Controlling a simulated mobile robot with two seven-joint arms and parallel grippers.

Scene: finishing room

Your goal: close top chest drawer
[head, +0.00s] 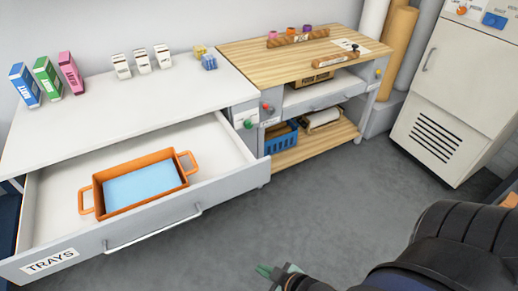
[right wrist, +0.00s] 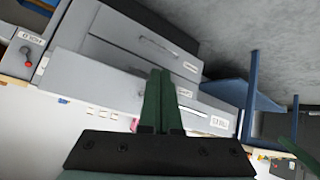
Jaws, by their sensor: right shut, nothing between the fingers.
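The top chest drawer (head: 165,222), labelled TRAYS, stands pulled out below the white chest top (head: 110,110). It has a bar handle (head: 152,229) on its front. An orange tray (head: 140,205) with two handles and a light blue inside lies in the drawer. My right gripper (head: 278,272) is at the bottom of the head view, to the right of the drawer front and apart from it. Its green fingers are together and empty in the right wrist view (right wrist: 160,75). That view shows the grey drawer fronts (right wrist: 130,65) upside down beyond the fingers.
A wooden-topped bench (head: 285,55) with a drawer and a blue basket (head: 281,138) stands right of the chest. A white cabinet (head: 450,100) is at the far right. Grey floor (head: 300,205) is clear before them. A blue frame (right wrist: 250,100) shows in the wrist view.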

